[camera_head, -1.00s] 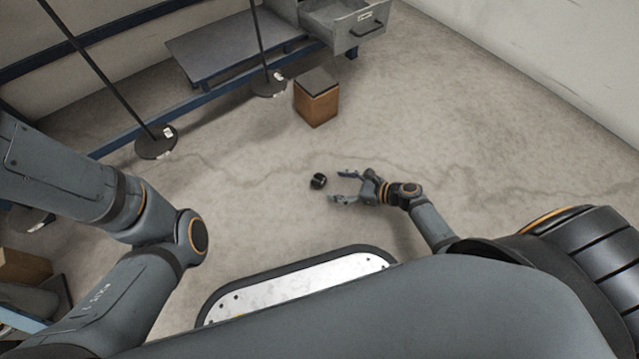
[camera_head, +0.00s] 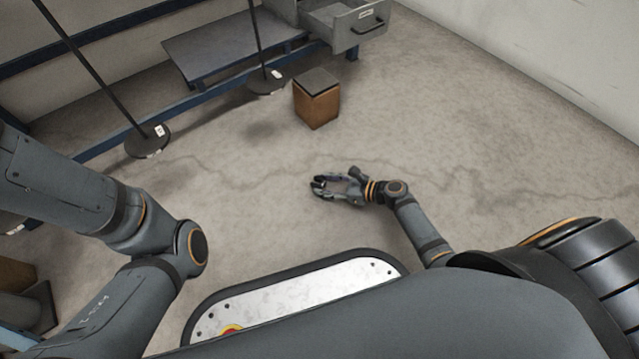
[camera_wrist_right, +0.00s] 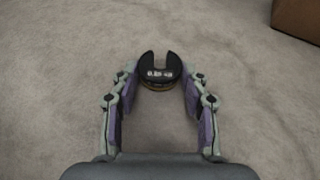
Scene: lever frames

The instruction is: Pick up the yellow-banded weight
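The weight (camera_wrist_right: 158,70) is a small dark slotted disc with a pale label on top and a thin brownish-yellow edge below. It sits on the floor in the right wrist view, between the fingertips of my right gripper (camera_wrist_right: 159,75). The fingers stand apart on either side of it, very near its sides; I cannot make out firm contact. In the head view my right gripper (camera_head: 318,186) is low over the floor, and its fingers mostly hide the weight. My left arm shows at the left, but its gripper is out of view.
A brown box with a dark top (camera_head: 317,99) stands beyond the gripper. Behind are a low grey shelf (camera_head: 225,50), an open drawer (camera_head: 350,22) and two poles on round black bases (camera_head: 148,141). The floor around the gripper is clear.

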